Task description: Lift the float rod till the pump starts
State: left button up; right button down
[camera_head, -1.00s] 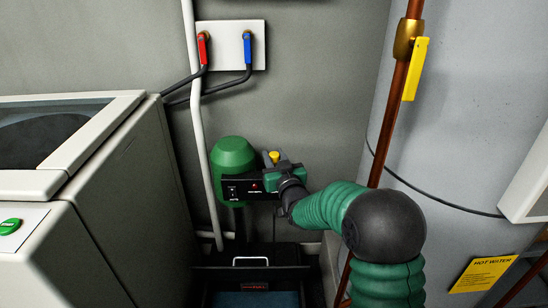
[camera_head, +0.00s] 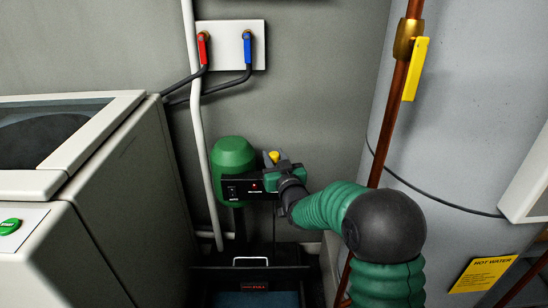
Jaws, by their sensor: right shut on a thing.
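The green pump motor (camera_head: 233,160) stands against the back wall, with a black control panel (camera_head: 240,188) on its front. A small red light (camera_head: 254,187) shows on the panel. My right gripper (camera_head: 272,178) is just right of the panel, shut on the float rod. The rod's yellow top (camera_head: 273,157) shows just above the jaws. The thin rod (camera_head: 274,222) runs down below the gripper towards the dark sump (camera_head: 210,281), where bluish water (camera_head: 255,300) shows. My left gripper is not in view.
A washer-like machine (camera_head: 115,190) fills the left side. A white pipe (camera_head: 199,120) runs down behind the motor. A copper pipe (camera_head: 392,110) and a grey hot-water tank (camera_head: 470,120) stand at the right. Red (camera_head: 202,50) and blue (camera_head: 247,50) taps are on the wall.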

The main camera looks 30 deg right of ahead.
aim_at(275, 154)
notch_tip(275, 154, up, 4)
jog(key=p, duration=0.2)
jog(key=shift+f+p, duration=0.15)
jog(key=shift+p, duration=0.15)
jog(key=shift+f, duration=0.15)
jog(key=c, duration=1.1)
grip_release()
jog(key=shift+o, duration=0.2)
jog(key=shift+s, duration=0.2)
jog(key=b+v, duration=0.6)
jog(key=v, duration=1)
jog(key=shift+s+a+b, duration=0.2)
jog(key=shift+b, duration=0.1)
